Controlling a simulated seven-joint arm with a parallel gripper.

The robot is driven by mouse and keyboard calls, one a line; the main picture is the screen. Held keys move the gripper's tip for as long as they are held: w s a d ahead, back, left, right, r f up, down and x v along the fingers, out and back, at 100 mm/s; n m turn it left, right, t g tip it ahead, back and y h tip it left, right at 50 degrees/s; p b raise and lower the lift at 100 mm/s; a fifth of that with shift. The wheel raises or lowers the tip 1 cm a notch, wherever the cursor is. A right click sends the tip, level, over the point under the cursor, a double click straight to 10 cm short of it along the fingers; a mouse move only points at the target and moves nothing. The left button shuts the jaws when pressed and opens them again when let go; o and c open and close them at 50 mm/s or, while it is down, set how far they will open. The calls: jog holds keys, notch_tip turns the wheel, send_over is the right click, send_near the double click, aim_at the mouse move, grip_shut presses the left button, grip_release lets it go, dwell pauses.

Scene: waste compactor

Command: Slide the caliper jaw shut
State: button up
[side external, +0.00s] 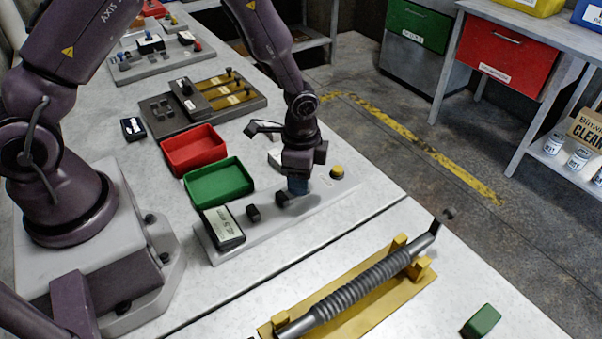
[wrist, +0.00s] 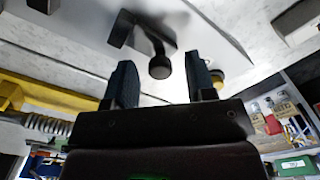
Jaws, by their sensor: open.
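A grey base plate (side external: 215,249) lies on the near bench; I take the dark parts on it for the caliper. A small dark block (side external: 254,213) stands on it, and a dark jaw piece (side external: 284,199) sits right by my gripper. In the wrist view a dark piece with a round-ended knob (wrist: 159,66) shows just beyond and between my fingers. My gripper (side external: 297,187) points down over the plate; its two blue fingers (wrist: 161,82) are apart and hold nothing. Whether they touch the knob, I cannot tell.
A yellow button (side external: 337,171) is at the plate's right end, and a labelled black box (side external: 223,228) at its left. Red (side external: 194,149) and green (side external: 218,182) trays lie behind. A ribbed rod on a yellow stand (side external: 360,288) and a green block (side external: 482,320) are in front.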

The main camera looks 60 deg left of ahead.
aim_at(279, 204)
jog(key=c, duration=0.9)
jog(key=shift+s, duration=2.7)
jog(key=o, duration=0.9)
notch_tip(279, 204, up, 13)
jog(key=shift+f, duration=0.1)
